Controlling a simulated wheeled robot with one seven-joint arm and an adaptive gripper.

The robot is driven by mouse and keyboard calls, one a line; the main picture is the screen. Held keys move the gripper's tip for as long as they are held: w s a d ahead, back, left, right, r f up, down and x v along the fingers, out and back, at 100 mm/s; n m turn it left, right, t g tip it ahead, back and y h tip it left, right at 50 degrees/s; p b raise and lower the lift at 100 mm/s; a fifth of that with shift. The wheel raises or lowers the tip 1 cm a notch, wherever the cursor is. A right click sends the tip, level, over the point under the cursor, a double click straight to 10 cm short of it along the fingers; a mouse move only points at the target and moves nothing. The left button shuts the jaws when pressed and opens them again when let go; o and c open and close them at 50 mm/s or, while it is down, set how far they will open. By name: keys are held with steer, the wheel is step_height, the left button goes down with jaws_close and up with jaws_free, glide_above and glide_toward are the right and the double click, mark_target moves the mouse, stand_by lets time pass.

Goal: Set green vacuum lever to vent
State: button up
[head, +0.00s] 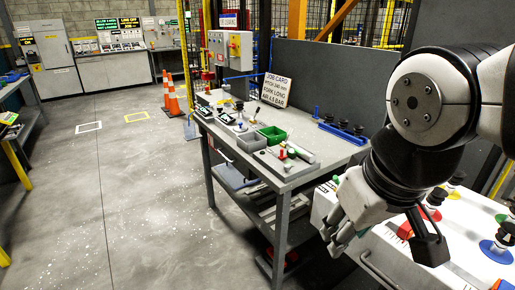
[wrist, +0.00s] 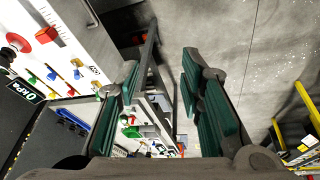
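My gripper (head: 343,232) hangs at the left edge of a white control panel (head: 380,262), pointing down and left. In the wrist view my gripper (wrist: 160,72) is open, with green-padded fingers apart and nothing held between them. The panel carries controls on coloured bases. A green base (head: 502,217) shows at the right edge of the head view, its handle partly cut off. A small green part (head: 335,179) shows at the panel's far left corner. I cannot tell which is the vacuum lever, or its setting. The panel (wrist: 75,35) fills the upper left of the wrist view.
Orange cones (head: 172,98) stand behind. The floor at left is mostly open.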

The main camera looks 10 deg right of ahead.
steer(key=w+d+f+n+g+h+b, duration=0.4)
steer(key=w+d+f, duration=0.2)
steer(key=w+f, duration=0.25)
steer(key=n+t+h+b, duration=0.3)
steer(key=n+h+b, duration=0.6)
steer(key=n+h, duration=0.45)
glide_toward(337, 179)
steer(key=shift+n, duration=0.25)
steer(key=w+d, duration=0.1)
steer(key=d, duration=0.6)
steer(key=w+d+f, duration=0.1)
steer(key=d, duration=0.2)
steer(key=shift+w+d+b, duration=0.3)
steer(key=shift+w+b, duration=0.05)
steer(key=shift+b, duration=0.05)
steer(key=shift+c, duration=0.6)
jaws_close()
